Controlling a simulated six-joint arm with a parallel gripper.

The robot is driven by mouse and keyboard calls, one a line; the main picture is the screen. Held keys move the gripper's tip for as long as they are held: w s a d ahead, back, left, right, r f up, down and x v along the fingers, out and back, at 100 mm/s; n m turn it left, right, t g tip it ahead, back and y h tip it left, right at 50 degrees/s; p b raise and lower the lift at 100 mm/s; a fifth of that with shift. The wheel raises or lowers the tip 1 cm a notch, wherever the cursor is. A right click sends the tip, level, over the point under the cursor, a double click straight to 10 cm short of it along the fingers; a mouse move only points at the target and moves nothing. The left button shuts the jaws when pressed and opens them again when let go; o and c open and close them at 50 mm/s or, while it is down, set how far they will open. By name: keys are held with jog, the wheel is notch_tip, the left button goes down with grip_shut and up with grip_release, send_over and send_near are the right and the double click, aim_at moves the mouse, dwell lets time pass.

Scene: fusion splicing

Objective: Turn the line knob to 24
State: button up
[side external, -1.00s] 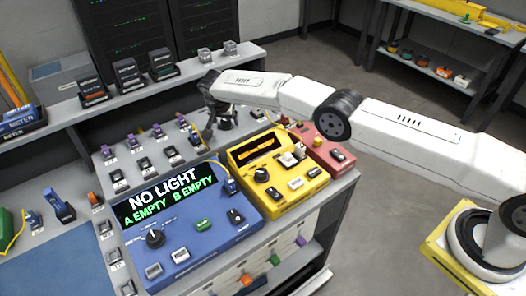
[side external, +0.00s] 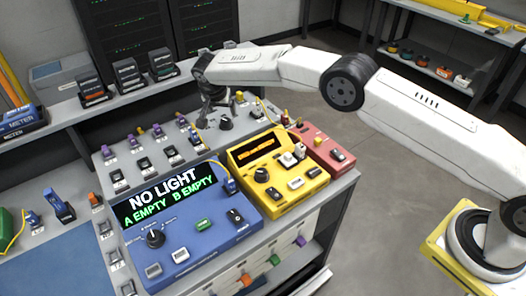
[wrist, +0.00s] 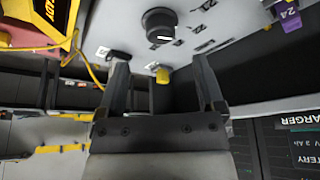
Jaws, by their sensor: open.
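The line knob, a round black knob (side external: 226,123), sits on the grey panel behind the yellow unit. My gripper (side external: 214,108) is just behind and above the knob in the side view. In the wrist view its two fingers (wrist: 160,68) are spread apart with nothing between them, and the knob lies beyond the fingertips, apart from them. A purple connector with a tag reading 24 (wrist: 290,17) is at the upper right.
The blue meter (side external: 190,225) reads NO LIGHT, A EMPTY, B EMPTY. The yellow unit (side external: 278,173) and red unit (side external: 325,148) stand in front of the knob. Purple and black connectors line the panel to its left. A yellow cable (wrist: 95,72) runs near the fingers.

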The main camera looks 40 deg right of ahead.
aim_at(226, 121)
jog(key=shift+v, duration=0.95)
jog(key=shift+d, duration=0.1)
jog(key=n+y, duration=0.1)
jog(key=n, duration=0.1)
jog(key=d+n+y, duration=0.1)
jog(key=n, duration=0.2)
jog(key=n+y, duration=0.1)
jog(key=n, duration=0.1)
jog(key=shift+s+d+f+n, duration=0.2)
jog(key=shift+d+f+n, duration=0.1)
jog(key=shift+f, duration=0.1)
jog(key=shift+s+d+r+n+t+y, duration=0.15)
jog(key=shift+d+n+y, duration=0.25)
jog(key=shift+n, duration=0.75)
jog(key=shift+w+d+r+n+t+y, duration=0.1)
jog(key=shift+d+n+y, duration=0.35)
jog(key=shift+n, duration=0.75)
jog(key=shift+s+d+r+n+t+y, duration=0.15)
jog(key=shift+d+n+y, duration=0.25)
jog(key=shift+n, duration=0.75)
jog(key=shift+w, duration=0.1)
jog(key=shift+f, duration=0.15)
jog(key=shift+x, duration=3.8)
